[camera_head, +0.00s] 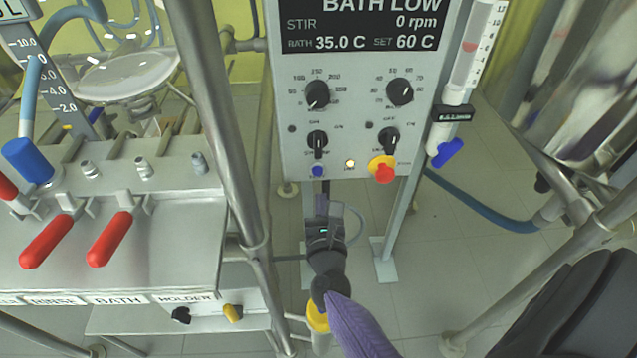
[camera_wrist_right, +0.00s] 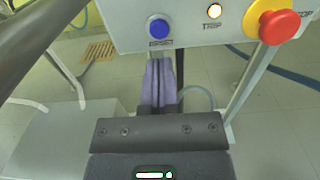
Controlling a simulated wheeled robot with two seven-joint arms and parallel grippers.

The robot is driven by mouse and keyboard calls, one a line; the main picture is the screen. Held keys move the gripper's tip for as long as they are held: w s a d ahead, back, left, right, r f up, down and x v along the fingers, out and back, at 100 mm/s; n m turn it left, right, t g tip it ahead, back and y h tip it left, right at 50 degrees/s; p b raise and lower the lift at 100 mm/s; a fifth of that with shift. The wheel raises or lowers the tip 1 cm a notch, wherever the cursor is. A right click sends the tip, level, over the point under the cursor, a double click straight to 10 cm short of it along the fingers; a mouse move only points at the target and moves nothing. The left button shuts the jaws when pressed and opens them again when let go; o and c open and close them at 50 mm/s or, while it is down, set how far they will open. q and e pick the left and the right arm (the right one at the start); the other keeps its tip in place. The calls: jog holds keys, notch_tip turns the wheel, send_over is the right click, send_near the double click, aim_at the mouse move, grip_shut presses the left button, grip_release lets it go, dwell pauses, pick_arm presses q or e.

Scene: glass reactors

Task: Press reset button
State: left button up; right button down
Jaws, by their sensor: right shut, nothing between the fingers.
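The blue round button (camera_head: 317,170) sits at the lower left of the grey control panel (camera_head: 355,112). It also shows at the top of the right wrist view (camera_wrist_right: 159,28), with a small label below it, too blurred to read surely. My right gripper (camera_head: 323,188) is just below the panel's lower edge, under the blue button. Its fingers are closed together and hold nothing. In the right wrist view the fingertips (camera_wrist_right: 158,64) point up toward the button, apparently with a gap between. My left gripper is not in view.
A lit lamp (camera_head: 350,163) and a red-on-yellow stop button (camera_head: 383,169) sit right of the blue button. Several black knobs are above. A metal post (camera_head: 222,120) stands left, and a blue hose (camera_head: 480,210) runs right.

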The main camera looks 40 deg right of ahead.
aim_at(318, 173)
jog(key=b+x, duration=0.1)
jog(key=x, duration=0.4)
jog(key=shift+w, duration=0.1)
jog(key=shift+w+d, duration=0.1)
jog(key=shift+w, duration=0.05)
